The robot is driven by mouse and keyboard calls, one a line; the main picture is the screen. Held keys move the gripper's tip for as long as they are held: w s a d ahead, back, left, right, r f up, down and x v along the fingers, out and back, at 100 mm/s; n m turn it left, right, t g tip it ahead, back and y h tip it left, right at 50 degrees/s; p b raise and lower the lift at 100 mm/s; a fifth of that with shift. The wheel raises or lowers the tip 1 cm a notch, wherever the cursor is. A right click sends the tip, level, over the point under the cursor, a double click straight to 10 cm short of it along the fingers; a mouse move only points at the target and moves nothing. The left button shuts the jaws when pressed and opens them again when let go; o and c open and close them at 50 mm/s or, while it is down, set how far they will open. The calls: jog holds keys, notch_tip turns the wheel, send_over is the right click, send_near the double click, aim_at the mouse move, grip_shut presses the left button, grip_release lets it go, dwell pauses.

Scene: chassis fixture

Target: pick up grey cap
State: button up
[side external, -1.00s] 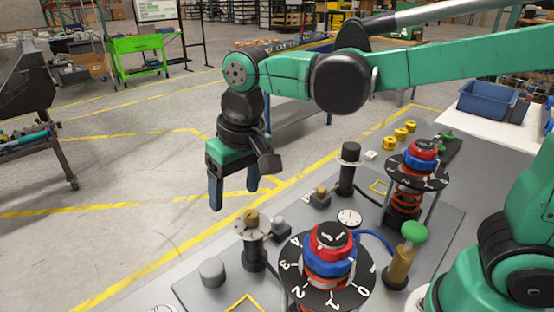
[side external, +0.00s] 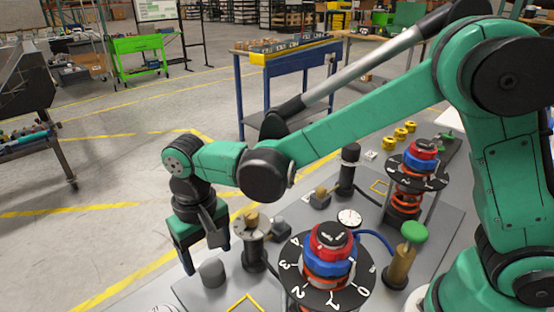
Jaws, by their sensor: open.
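The grey cap (side external: 212,272) is a short, dark grey cylinder standing upright on the grey plate at the lower left of the work surface. My gripper (side external: 206,260) points down just above and around the cap in the picture. Its two fingers are apart, one to the left of the cap and one to its upper right. The fingertips appear near the cap's height, but I cannot tell whether they touch it or how far they are in depth.
A post with a round flange and brass top (side external: 252,235) stands just right of my gripper. A numbered dial with red and blue rings (side external: 330,255) is further right. A green-knobbed brass post (side external: 405,258) stands beyond. A yellow square outline (side external: 244,304) marks the plate in front.

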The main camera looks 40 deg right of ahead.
aim_at(211, 267)
notch_tip(211, 267, down, 4)
jog(key=shift+w+d+f, duration=0.1)
jog(key=shift+w+f, duration=0.05)
jog(key=c, duration=1)
notch_tip(211, 267, up, 19)
jog(key=d, duration=0.2)
jog(key=s+d+f, duration=0.1)
jog(key=d, duration=0.1)
jog(key=s+d+f, duration=0.1)
jog(key=d, duration=0.2)
jog(key=shift+s+d+f, duration=0.1)
jog(key=shift+f, duration=1.8)
